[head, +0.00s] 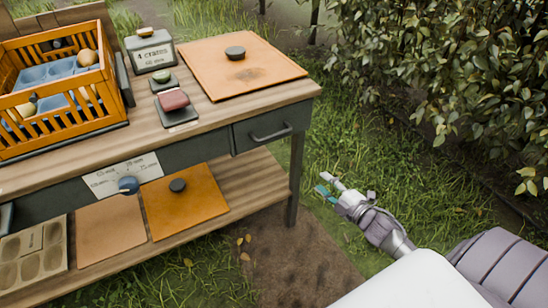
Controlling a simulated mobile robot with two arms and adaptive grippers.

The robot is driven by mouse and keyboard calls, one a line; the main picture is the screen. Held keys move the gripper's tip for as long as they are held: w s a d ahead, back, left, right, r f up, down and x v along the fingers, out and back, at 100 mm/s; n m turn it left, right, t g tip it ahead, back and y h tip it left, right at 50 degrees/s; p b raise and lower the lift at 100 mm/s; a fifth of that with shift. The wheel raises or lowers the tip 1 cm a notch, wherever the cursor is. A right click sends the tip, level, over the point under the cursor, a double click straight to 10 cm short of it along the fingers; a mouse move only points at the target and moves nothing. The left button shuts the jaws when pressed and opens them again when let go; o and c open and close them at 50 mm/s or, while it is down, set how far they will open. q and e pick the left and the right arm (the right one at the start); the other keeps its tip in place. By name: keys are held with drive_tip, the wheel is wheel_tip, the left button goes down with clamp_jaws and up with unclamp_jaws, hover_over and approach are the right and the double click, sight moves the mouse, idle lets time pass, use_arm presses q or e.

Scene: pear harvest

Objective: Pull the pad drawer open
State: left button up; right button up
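The pad drawer (243,138) is in the right end of the bench's front, with a grey front and a dark bar handle (270,137). Its front looks flush with the bench, so the drawer looks closed. My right gripper (322,184) is to the right of and below the drawer, over the grass beyond the bench's right leg. It is apart from the handle. Its two fingers, one grey and one with teal, are spread with a gap and nothing between them. My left gripper is not in view.
The wooden bench (215,116) carries an orange crate (62,118), a labelled grey box (150,52), small pad blocks and an orange board (250,80). A lower shelf (250,180) holds flat boards. A bench leg (295,180) stands near the gripper. A leafy hedge (450,70) is at right.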

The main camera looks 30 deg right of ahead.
sight(274, 136)
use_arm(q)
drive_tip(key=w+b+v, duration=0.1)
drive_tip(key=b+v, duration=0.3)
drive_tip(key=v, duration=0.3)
use_arm(e)
drive_tip(key=w+a+r+n+t+y, duration=0.1)
drive_tip(key=a+r+n+y, duration=0.15)
drive_tip(key=r+n, duration=0.2)
drive_tip(key=a+r+n+t+y, duration=0.1)
drive_tip(key=a+r+n+y, duration=0.1)
drive_tip(key=r+n+y, duration=0.3)
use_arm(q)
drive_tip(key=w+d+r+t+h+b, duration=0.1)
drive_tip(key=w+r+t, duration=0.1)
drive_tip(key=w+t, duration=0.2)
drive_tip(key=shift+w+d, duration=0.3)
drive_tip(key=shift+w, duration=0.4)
use_arm(e)
drive_tip(key=shift+m+h, duration=0.75)
drive_tip(key=shift+h, duration=0.1)
drive_tip(key=x, duration=1.4)
drive_tip(key=shift+a+r, duration=0.1)
drive_tip(key=shift+r, duration=0.3)
clamp_jaws()
